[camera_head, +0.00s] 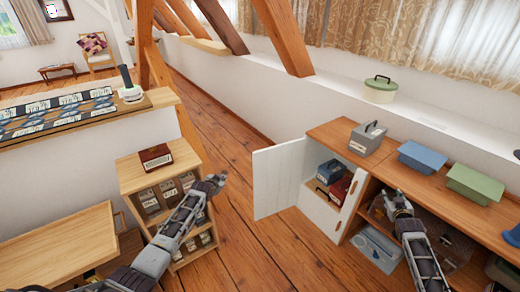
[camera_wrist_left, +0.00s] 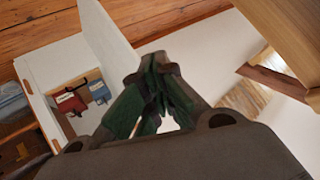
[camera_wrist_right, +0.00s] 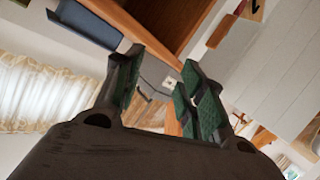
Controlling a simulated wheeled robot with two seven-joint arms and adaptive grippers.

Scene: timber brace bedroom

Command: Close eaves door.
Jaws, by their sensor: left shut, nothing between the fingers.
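The white plank eaves door (camera_head: 279,178) stands swung open at the left of a low cupboard in the head view. A second white panel (camera_head: 349,209) with a small wooden knob stands at the opening's right side. Inside are a blue box (camera_head: 331,171) and a red box (camera_head: 341,187). My left gripper (camera_head: 216,182) is shut and empty, left of the door and apart from it; the door also shows in the left wrist view (camera_wrist_left: 108,35). My right gripper (camera_head: 398,205) is open and empty, by the shelf front right of the opening. White planks (camera_wrist_right: 275,75) show in the right wrist view.
The wooden cupboard top (camera_head: 340,131) holds a grey box (camera_head: 368,138), a blue box (camera_head: 422,157) and a green box (camera_head: 474,183). A small shelf unit (camera_head: 130,173) stands near my left arm. Bare floor (camera_head: 235,225) lies between it and the door. A timber brace (camera_head: 282,38) slants behind.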

